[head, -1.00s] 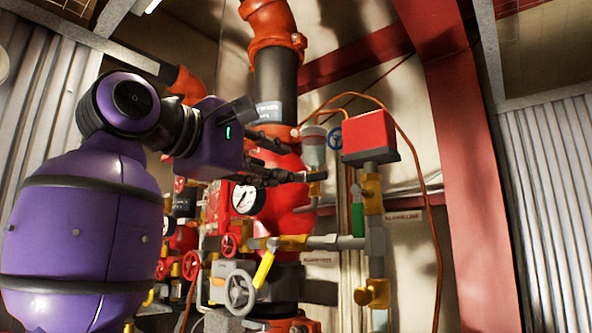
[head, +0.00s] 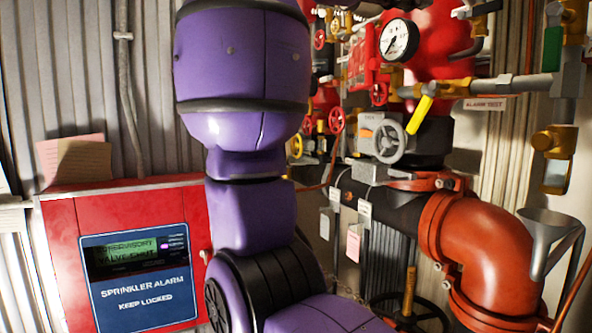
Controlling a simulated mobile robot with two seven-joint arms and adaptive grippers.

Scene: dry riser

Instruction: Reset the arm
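My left arm, purple with black bands, stands large in the left middle of the head view, running from the top edge to the bottom. Nothing is visibly held. My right gripper is not in view.
A red alarm box (head: 195,207) stands behind the arm; its display (head: 135,252) reads "SUPERVISORY VALVE SHUT", with a purple light. Right are a gauge (head: 399,40), grey handwheel (head: 386,137), yellow lever (head: 420,112), orange pipe elbow (head: 490,245) and funnel (head: 549,235).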

